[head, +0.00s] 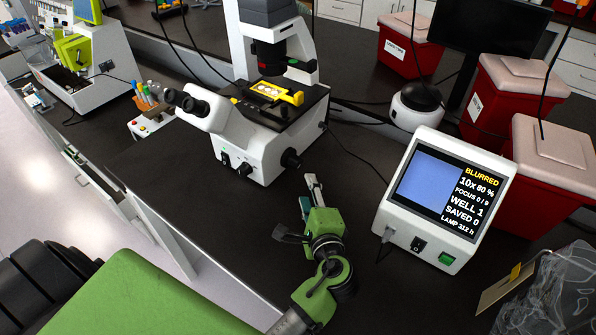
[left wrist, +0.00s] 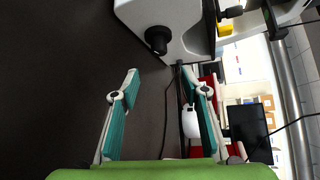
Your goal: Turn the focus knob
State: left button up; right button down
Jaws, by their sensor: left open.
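The microscope (head: 250,145) is white and stands on the dark bench. Its black focus knob (head: 291,158) sticks out low on the side facing my left gripper (head: 309,192). In the left wrist view the knob (left wrist: 157,40) shows as a round black knob on the white base. There my left gripper (left wrist: 160,76) is open and empty, with its teal-padded fingers apart and the knob beyond the tips. The fingers are clear of the knob. The monitor (head: 430,190) reads "BLURRED" and "FOCUS 0 / 9". My right gripper is not in view.
The monitor box stands right of my left gripper. Red bins (head: 549,165) with pale lids stand at the right, near a white round device (head: 415,105). A cable (head: 355,150) runs from the microscope across the bench. A tube rack (head: 150,115) stands left.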

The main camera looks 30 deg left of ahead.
aim_at(298, 166)
pick_arm(q)
jog(key=shift+w+a+f, duration=0.2)
jog(key=shift+w+a, duration=0.05)
jog(key=shift+w, duration=0.05)
jog(key=b+x, duration=0.1)
jog(key=x, duration=0.4)
jog(key=shift+s+a+b, duration=0.1)
jog(key=shift+s+b, duration=0.05)
jog(key=shift+b, duration=0.2)
jog(key=b+x, duration=0.2)
jog(key=x, duration=0.5)
jog(key=shift+w+f+b, duration=0.1)
jog(key=shift+w+b, duration=0.15)
jog(key=shift+b, duration=0.05)
jog(key=shift+w+a, duration=0.4)
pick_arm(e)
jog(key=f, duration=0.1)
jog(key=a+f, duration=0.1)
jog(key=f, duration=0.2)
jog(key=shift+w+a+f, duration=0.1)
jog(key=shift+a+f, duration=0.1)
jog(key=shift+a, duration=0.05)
pick_arm(q)
jog(key=c, duration=1.1)
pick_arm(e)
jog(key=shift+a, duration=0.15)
